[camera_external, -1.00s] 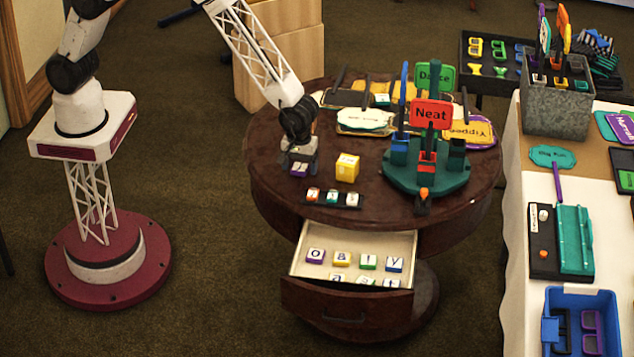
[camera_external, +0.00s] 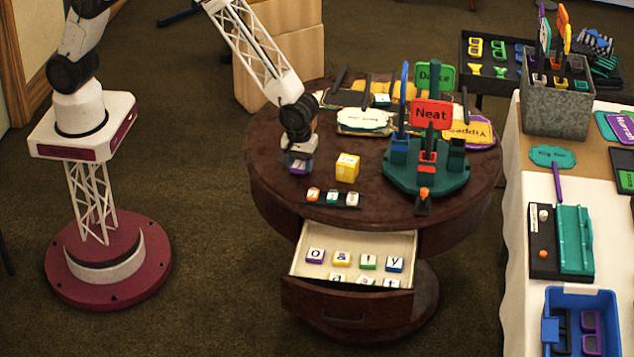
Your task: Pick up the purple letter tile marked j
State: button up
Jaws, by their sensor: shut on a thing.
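My gripper (camera_external: 298,163) is at the left part of the round dark wooden table (camera_external: 270,180). It points down and is shut on a small purple letter tile (camera_external: 299,168). The tile's lower part shows between the fingertips; its letter cannot be read. The tile is close to the tabletop, and I cannot tell how much gap is under it.
A yellow block (camera_external: 347,168) stands just right of my gripper. A black rack with small tiles (camera_external: 333,198) lies in front. A teal stand (camera_external: 432,178) holds upright signs at the right. The open drawer (camera_external: 345,295) below holds several letter tiles.

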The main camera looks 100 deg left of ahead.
jog(key=shift+r, duration=0.45)
notch_tip(320, 180, up, 2)
jog(key=shift+r, duration=0.1)
jog(key=s+a, duration=0.1)
jog(key=s, duration=0.4)
jog(key=s+a, duration=0.1)
jog(key=s, duration=0.4)
jog(key=s+a+r, duration=0.1)
jog(key=s, duration=0.4)
jog(key=shift+s+a, duration=0.25)
jog(key=shift+s, duration=0.05)
jog(key=shift+r, duration=0.15)
